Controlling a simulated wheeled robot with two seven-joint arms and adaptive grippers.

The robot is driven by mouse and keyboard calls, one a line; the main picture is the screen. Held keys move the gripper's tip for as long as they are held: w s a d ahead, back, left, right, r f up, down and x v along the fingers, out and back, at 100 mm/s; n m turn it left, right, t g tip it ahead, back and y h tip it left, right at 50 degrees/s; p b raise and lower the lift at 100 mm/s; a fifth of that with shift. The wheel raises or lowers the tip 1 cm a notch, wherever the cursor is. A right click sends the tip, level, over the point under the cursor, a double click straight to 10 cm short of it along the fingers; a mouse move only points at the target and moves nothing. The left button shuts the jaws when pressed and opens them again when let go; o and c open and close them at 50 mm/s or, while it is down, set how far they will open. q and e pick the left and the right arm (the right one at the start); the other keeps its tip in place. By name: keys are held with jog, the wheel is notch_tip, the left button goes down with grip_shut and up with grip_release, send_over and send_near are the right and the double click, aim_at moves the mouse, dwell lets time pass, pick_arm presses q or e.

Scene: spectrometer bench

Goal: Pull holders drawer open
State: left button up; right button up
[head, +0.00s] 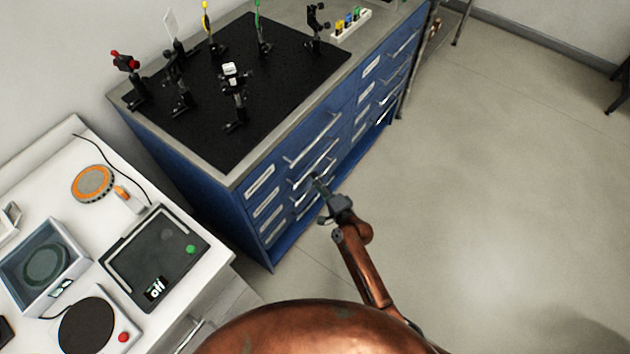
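A blue drawer cabinet (262,262) stands under the optical bench, with two columns of drawers that have pale labels and silver bar handles. The labels are too small to read, so I cannot tell which is the holders drawer. All the drawer fronts I can see look flush. My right gripper (319,186) is at the near column, its fingers pointing at the handles (316,158) of the middle drawers. I cannot tell whether it touches a handle or whether its fingers are open or shut. It hides part of the lower drawers. My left gripper is not in view.
A black breadboard (285,75) with several optical mounts tops the cabinet. A white table (205,268) with a balance (45,265), a black-topped device (88,325) and a dark panel (155,255) stands at the left.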

jog(key=shift+w+a, duration=0.1)
jog(key=shift+w, duration=0.1)
grip_shut()
dwell(0.6)
